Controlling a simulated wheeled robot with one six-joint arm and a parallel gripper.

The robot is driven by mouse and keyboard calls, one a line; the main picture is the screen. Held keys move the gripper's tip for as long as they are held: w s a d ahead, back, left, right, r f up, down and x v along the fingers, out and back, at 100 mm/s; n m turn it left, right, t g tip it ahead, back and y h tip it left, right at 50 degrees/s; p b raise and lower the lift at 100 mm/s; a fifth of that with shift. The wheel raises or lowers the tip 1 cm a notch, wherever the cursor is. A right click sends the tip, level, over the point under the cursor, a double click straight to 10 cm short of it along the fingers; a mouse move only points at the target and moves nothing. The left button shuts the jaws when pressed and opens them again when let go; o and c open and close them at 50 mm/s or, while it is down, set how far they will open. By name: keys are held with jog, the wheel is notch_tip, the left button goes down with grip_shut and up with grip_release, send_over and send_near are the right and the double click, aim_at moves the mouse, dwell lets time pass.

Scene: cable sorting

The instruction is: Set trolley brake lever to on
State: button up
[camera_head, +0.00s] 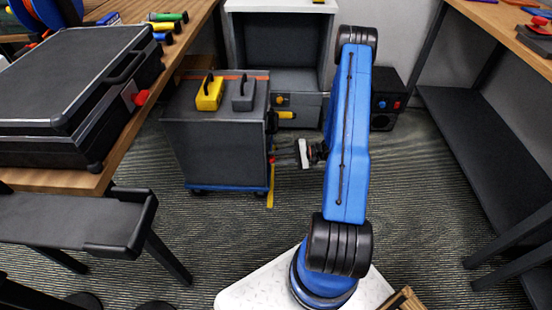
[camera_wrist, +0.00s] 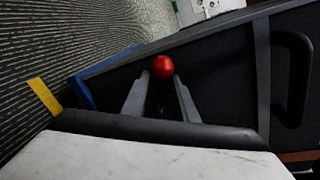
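The trolley (camera_head: 212,145) is a dark grey cabinet on wheels with a blue base edge. The brake lever's red knob (camera_head: 271,159) sticks out from its right side, low under a dark handle. In the wrist view the red knob (camera_wrist: 163,66) sits at the fingertips, between the two grey fingers. My gripper (camera_wrist: 161,80) is open, with one finger on each side of the knob. Contact cannot be told. In the head view my gripper (camera_head: 283,159) points left at the trolley's side. The lever's stem is mostly hidden, so its setting cannot be told.
A yellow block (camera_head: 209,94) and a grey block (camera_head: 244,94) stand on the trolley. A yellow strip (camera_head: 270,187) lies beside its base. A wooden bench with a black case (camera_head: 75,75) is at left, dark shelving (camera_head: 480,130) at right. Carpet in front is clear.

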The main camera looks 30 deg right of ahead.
grip_shut()
jog(key=w+d+r+m+g+y, duration=0.1)
jog(key=w+d+r+m+y, duration=0.1)
jog(key=m, duration=0.8)
jog(key=shift+w+d+r+y, duration=0.3)
jog(key=shift+w+d+r, duration=0.25)
jog(key=shift+w, duration=0.75)
jog(key=shift+d+f, duration=0.1)
jog(key=shift+o, duration=1.9)
grip_release()
